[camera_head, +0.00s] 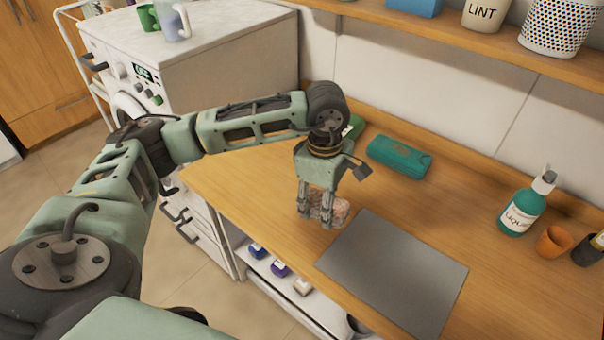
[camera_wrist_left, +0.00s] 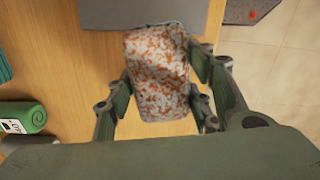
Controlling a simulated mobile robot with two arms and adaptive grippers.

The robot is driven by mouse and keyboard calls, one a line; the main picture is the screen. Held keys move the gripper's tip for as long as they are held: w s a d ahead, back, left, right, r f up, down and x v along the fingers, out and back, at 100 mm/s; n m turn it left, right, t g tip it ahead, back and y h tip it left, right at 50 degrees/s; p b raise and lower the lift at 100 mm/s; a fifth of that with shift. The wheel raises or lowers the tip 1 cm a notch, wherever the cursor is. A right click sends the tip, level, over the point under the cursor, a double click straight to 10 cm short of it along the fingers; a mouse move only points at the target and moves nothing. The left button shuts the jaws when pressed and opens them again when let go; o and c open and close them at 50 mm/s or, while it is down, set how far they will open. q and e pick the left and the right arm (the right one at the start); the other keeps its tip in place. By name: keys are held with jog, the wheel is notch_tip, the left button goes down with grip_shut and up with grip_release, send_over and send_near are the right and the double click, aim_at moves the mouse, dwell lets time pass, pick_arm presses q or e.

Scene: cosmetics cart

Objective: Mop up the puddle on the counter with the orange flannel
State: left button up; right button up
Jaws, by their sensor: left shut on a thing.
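My left gripper (camera_head: 320,218) is over the wooden counter (camera_head: 262,190), pointing down, just left of a grey mat. It is shut on a folded orange-and-white speckled cloth (camera_head: 341,210), which looks like the flannel. In the left wrist view the speckled cloth (camera_wrist_left: 158,70) sits between the fingers, its far end close to or over the mat's edge. Whether the cloth touches the counter is unclear. I cannot make out a puddle; the gripper and cloth hide part of the counter. My right gripper is not in view.
The flat grey mat (camera_head: 394,272) lies at the counter's front edge. A teal pump bottle (camera_head: 521,206) and an orange cup (camera_head: 552,242) stand at right. A shelf (camera_head: 450,43) runs above.

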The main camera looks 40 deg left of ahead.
pick_arm(q)
jog(key=w+a+f+n, duration=0.1)
jog(key=a+n, duration=0.1)
jog(key=n, duration=0.3)
jog(key=w+a+f+n+p, duration=0.1)
jog(key=w+a+n, duration=0.1)
jog(key=n, duration=0.3)
jog(key=w+a+f+n, duration=0.1)
jog(key=w+a+n, duration=0.1)
jog(key=a+n, duration=0.2)
jog(key=shift+w+f+n, duration=0.1)
jog(key=shift+f+n, duration=0.25)
jog(key=shift+n, duration=0.65)
jog(key=shift+f+b, duration=0.3)
jog(key=shift+f, duration=0.35)
jog(key=shift+f+b, duration=1.15)
jog(key=shift+f, duration=0.7)
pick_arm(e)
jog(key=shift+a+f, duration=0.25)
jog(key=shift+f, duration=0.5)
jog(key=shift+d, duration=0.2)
pick_arm(q)
jog(key=shift+f+b, duration=0.5)
jog(key=shift+f, duration=0.15)
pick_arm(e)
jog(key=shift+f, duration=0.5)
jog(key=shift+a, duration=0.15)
